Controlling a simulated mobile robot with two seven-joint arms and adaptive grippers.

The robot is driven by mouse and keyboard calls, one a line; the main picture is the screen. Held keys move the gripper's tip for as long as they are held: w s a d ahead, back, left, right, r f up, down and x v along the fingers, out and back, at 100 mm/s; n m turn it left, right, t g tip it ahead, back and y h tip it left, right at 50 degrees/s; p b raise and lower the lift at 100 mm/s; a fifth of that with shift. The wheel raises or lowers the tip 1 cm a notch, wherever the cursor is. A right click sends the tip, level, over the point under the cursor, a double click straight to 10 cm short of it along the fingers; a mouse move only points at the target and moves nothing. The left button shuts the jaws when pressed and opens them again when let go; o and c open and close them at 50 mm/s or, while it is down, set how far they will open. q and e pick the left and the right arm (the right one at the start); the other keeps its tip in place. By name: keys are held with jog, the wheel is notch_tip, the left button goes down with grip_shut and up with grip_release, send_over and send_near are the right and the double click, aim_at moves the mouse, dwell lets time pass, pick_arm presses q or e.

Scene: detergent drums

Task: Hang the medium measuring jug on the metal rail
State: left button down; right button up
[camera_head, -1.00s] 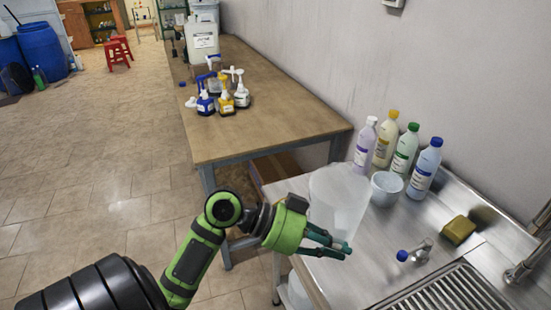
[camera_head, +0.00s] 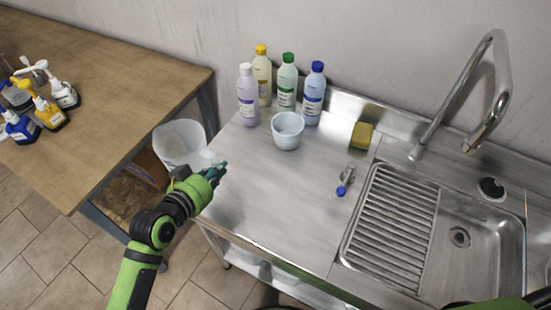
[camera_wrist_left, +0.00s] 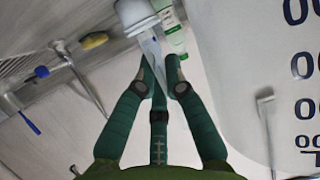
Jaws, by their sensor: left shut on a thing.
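My left gripper (camera_head: 215,174) is shut at the side of a large translucent measuring jug (camera_head: 178,140), which it holds upright by the left edge of the steel counter. In the left wrist view the jug wall (camera_wrist_left: 245,60) with dark printed marks fills the right side. The fingers (camera_wrist_left: 160,70) are close together there; the exact grip on the jug is hard to see. A smaller whitish jug (camera_head: 288,130) stands on the counter in front of the bottles. I cannot make out the metal rail. My right gripper is not in view.
Several capped bottles (camera_head: 287,82) stand along the wall. A yellow sponge (camera_head: 361,136), a small blue-ended item (camera_head: 345,180), a ribbed drainer (camera_head: 392,222), a sink (camera_head: 465,240) and a tall faucet (camera_head: 480,95) are right. A wooden table (camera_head: 110,75) is left. The counter's front left is clear.

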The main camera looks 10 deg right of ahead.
pick_arm(q)
jog(key=s+d+p, duration=0.2)
jog(key=d+p, duration=0.2)
jog(key=d, duration=1)
jog(key=shift+m+h, duration=0.3)
jog(key=shift+h, duration=0.1)
notch_tip(320, 180, down, 6)
jog(key=b, duration=0.7)
jog(key=shift+d+b, duration=0.1)
jog(key=shift+b, duration=0.2)
jog(key=shift+f+b, duration=0.3)
jog(key=shift+f, duration=0.25)
jog(key=c, duration=1.2)
grip_release()
jog(key=shift+c, duration=0.2)
